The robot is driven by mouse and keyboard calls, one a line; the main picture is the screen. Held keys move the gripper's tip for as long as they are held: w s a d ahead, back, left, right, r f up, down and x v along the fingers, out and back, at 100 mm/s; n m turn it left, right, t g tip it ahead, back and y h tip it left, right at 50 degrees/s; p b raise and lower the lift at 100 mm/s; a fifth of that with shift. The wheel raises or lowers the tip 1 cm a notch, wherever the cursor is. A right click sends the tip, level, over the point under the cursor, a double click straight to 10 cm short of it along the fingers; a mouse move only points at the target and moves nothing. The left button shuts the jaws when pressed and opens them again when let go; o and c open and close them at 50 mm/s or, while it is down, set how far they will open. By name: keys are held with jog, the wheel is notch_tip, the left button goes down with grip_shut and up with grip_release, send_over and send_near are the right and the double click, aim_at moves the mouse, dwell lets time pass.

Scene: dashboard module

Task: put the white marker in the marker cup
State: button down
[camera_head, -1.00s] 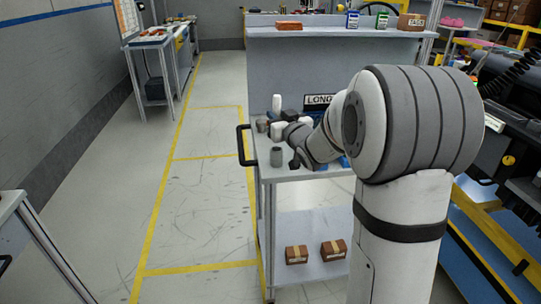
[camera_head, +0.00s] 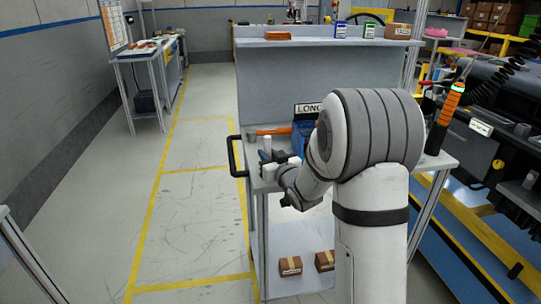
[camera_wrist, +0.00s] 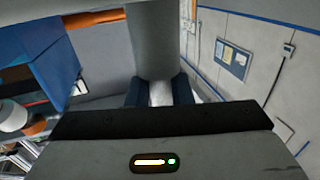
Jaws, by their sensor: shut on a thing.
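My gripper (camera_head: 268,162) is at the left side of the grey cart top, near the black handle. It is shut on a white upright cylinder, the white marker (camera_head: 267,145). The marker shows above the jaws and a pale part shows below them. In the wrist view the marker (camera_wrist: 154,40) is a wide, shaded cylinder running up from between the two dark fingers (camera_wrist: 159,92). I cannot make out the marker cup for certain; my gripper and arm cover part of the cart top.
An orange-handled tool (camera_head: 282,130) and a blue bin (camera_head: 302,140) are behind my gripper on the cart. The black cart handle (camera_head: 235,155) sticks out at the left. Small brown boxes (camera_head: 290,266) are on the lower shelf. The floor left of the cart is clear.

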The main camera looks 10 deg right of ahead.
jog(key=c, duration=1.3)
grip_release()
jog(key=shift+r, duration=0.1)
jog(key=s+d+f+m+g+h, duration=0.1)
jog(key=s+d+g+h, duration=0.1)
jog(key=s, duration=0.6)
jog(key=s+d+f+m+g+h, duration=0.1)
jog(key=s+d+f+g+h, duration=0.15)
jog(key=s, duration=0.45)
jog(key=s+a+g, duration=0.2)
jog(key=s+g, duration=0.3)
jog(key=s, duration=0.6)
jog(key=s+a+f+m+g, duration=0.1)
jog(key=s+g, duration=0.5)
jog(key=s, duration=0.5)
jog(key=shift+s+a+f, duration=0.2)
jog(key=shift+s+a, duration=0.1)
jog(key=shift+a, duration=0.05)
jog(key=shift+r, duration=0.15)
